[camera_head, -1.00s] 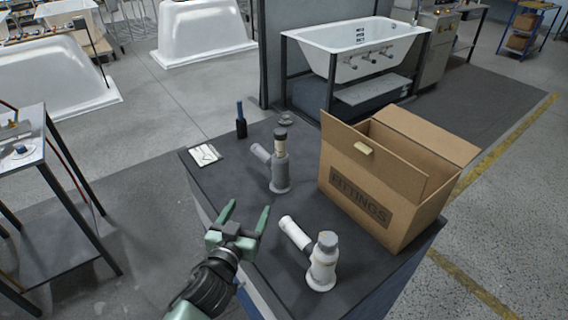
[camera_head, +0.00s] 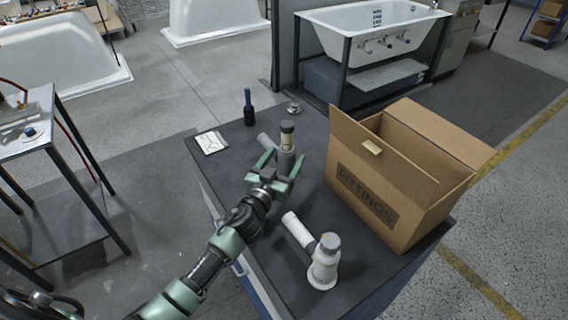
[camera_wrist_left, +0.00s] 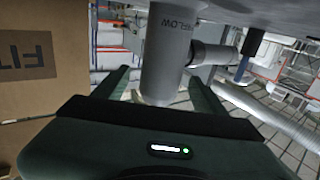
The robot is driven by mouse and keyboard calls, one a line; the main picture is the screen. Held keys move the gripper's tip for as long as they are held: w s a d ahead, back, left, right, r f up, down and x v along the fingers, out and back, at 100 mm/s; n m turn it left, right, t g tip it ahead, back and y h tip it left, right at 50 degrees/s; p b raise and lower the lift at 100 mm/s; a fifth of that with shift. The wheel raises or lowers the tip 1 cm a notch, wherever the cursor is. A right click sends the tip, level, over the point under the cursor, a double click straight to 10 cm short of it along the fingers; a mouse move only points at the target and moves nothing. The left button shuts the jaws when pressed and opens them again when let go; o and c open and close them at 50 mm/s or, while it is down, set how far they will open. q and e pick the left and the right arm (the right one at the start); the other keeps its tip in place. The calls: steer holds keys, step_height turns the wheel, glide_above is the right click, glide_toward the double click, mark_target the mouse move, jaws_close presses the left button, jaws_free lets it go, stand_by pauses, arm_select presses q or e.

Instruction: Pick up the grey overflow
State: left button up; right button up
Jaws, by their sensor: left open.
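The grey overflow (camera_head: 284,161) stands upright on the dark worktop, its side branch pointing to the back left. In the left wrist view the grey overflow (camera_wrist_left: 166,62) shows large, with lettering on its body, between the two fingers. My left gripper (camera_head: 278,164) is open, with its green fingers on either side of the overflow's body. Part of the overflow's lower body is hidden behind the gripper in the head view. In the left wrist view my left gripper (camera_wrist_left: 158,88) has a finger on each side of it. My right gripper is not in view.
A white pipe fitting (camera_head: 323,266) stands near the front of the worktop (camera_head: 262,262). An open cardboard box (camera_head: 372,199) marked FITTINGS stands to the right.

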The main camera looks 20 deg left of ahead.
arm_select(q)
steer(key=w, duration=0.2)
steer(key=shift+w+d, duration=0.1)
steer(key=shift+w, duration=0.2)
steer(key=shift+s, duration=0.1)
jaws_close()
